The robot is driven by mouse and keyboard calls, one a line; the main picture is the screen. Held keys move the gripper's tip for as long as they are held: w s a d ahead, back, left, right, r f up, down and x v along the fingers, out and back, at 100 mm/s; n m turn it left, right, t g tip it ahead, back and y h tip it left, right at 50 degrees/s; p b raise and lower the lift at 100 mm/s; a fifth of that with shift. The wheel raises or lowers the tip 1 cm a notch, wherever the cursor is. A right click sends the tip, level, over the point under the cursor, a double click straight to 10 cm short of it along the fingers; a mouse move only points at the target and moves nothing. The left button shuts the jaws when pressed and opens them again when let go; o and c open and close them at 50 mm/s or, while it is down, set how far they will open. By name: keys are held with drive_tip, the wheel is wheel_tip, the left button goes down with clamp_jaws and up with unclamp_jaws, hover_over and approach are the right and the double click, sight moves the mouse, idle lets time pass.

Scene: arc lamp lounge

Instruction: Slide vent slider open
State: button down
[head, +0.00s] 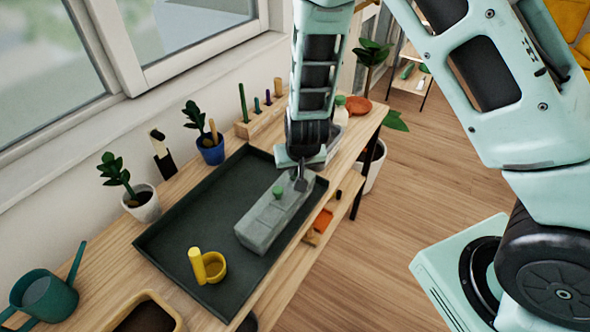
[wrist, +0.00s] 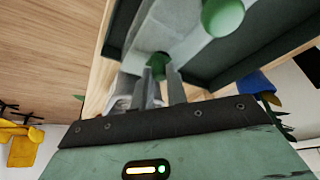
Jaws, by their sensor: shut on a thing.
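The vent slider is a long grey-green block (head: 262,232) lying in the dark tray. A green knob (head: 277,192) stands on its top; a rounded green knob also shows large in the wrist view (wrist: 222,17). My gripper (head: 300,181) reaches down at the block's far end. In the wrist view my gripper (wrist: 160,82) has its narrow fingers around a second, smaller green knob (wrist: 158,60), and is shut on it. In the head view this held knob is hidden by my gripper.
The dark tray (head: 160,247) sits on a wooden bench. Potted plants (head: 143,203) and a peg rack (head: 258,122) line the window side. A green watering can (head: 45,297) is at front left.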

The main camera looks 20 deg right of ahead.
drive_tip(key=shift+w+d, duration=0.75)
drive_tip(key=shift+d, duration=0.25)
drive_tip(key=c, duration=1.4)
unclamp_jaws()
drive_tip(key=shift+o, duration=0.2)
drive_tip(key=shift+s+r, duration=0.1)
drive_tip(key=p+v, duration=0.4)
drive_tip(key=v, duration=1.3)
drive_tip(key=shift+a, duration=0.1)
drive_tip(key=s+a+r+n+g, duration=0.1)
drive_tip(key=s+a+r+n, duration=0.1)
drive_tip(key=s, duration=0.5)
drive_tip(key=s+a+r+n+g+b, duration=0.1)
drive_tip(key=s+a+r+n+g, duration=0.1)
drive_tip(key=s, duration=0.5)
drive_tip(key=s+a+r+n+g+y+b, duration=0.1)
drive_tip(key=s+a+r+n, duration=0.1)
drive_tip(key=s+n, duration=0.3)
drive_tip(key=s+a, duration=0.1)
drive_tip(key=s, duration=0.1)
drive_tip(key=shift+s+a+n, duration=0.15)
drive_tip(key=shift+s+n, duration=0.15)
drive_tip(key=shift+s, duration=0.05)
